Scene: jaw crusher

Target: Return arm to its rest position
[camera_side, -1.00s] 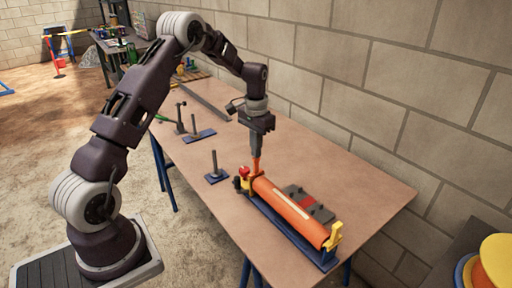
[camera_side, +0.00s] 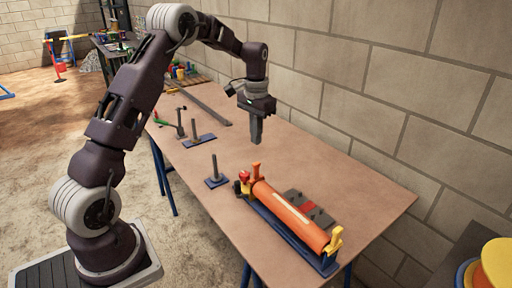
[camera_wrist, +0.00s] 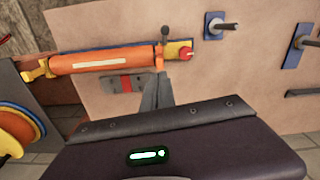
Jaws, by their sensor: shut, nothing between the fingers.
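My gripper (camera_side: 256,133) hangs above the table, pointing down, shut and empty. In the side view it is above and apart from the orange cylinder (camera_side: 290,215), which lies in a blue base (camera_side: 284,238) with a yellow piece at its near end. An orange upright handle (camera_side: 256,171) and a red knob (camera_side: 243,176) are at its far end. In the wrist view my fingers (camera_wrist: 160,82) overlap the table just below the handle (camera_wrist: 164,35), and the orange cylinder (camera_wrist: 105,61) runs to the left.
The table (camera_side: 340,175) also carries a grey and red block (camera_side: 309,208), blue plates with posts (camera_side: 216,180), and a long grey bar (camera_side: 205,105). A block wall (camera_side: 390,90) runs along the right side. A yellow and orange spool (camera_side: 495,262) is at the lower right.

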